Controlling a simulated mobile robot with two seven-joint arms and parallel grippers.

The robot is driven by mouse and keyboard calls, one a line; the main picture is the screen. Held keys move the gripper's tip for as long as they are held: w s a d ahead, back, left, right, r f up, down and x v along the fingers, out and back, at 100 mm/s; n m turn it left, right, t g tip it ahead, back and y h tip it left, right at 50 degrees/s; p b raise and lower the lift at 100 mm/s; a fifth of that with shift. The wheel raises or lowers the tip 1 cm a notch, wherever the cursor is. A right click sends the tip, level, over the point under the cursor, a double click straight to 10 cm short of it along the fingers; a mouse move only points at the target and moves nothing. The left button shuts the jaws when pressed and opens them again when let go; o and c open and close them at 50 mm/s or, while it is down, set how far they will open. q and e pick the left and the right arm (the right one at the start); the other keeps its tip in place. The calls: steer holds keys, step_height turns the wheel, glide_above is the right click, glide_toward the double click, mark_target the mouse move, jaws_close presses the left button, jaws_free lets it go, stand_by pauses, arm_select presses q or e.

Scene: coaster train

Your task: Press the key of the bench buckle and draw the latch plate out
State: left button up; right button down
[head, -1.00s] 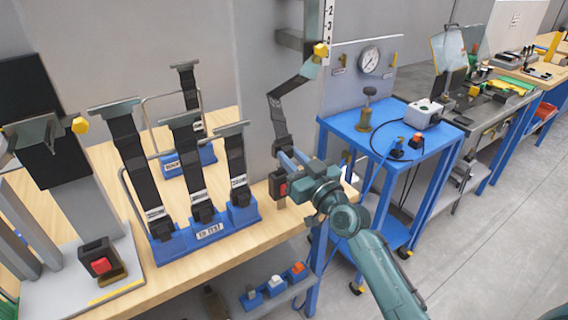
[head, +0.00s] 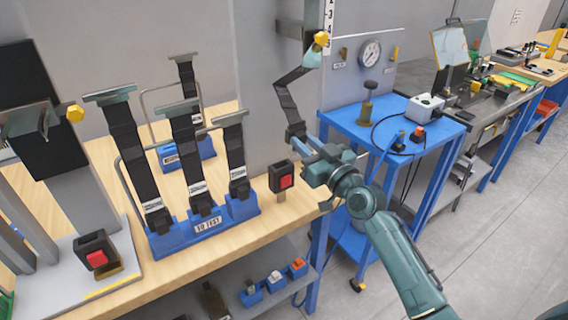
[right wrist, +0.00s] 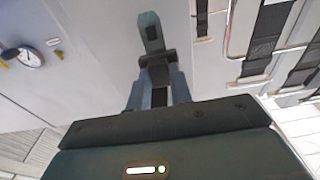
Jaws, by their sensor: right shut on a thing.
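The bench buckle (head: 283,177) is a black block with a red key, upright on a short stalk at the bench's front edge. My right gripper (head: 308,150) is just right of the buckle and above it, apart from it. It is shut on the latch plate (head: 296,131) at the end of a black strap (head: 285,95). In the right wrist view the latch plate's grey tongue (right wrist: 151,32), with a dark slot, sticks out beyond the fingers (right wrist: 158,90), clear of any buckle. My left gripper is not in view.
The strap hangs from a wall bracket with a yellow knob (head: 320,40). A blue rack (head: 208,225) of strapped buckles stands left on the bench (head: 250,238). Another red-keyed buckle (head: 97,252) is at far left. A blue cart (head: 440,137) stands right.

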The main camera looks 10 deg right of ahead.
steer(key=d+b, duration=0.1)
steer(key=w+d+b, duration=0.1)
steer(key=d, duration=0.1)
steer(key=d+b, duration=0.1)
steer(key=shift+w+d, duration=0.3)
steer(key=shift+w, duration=0.05)
stand_by(1.6)
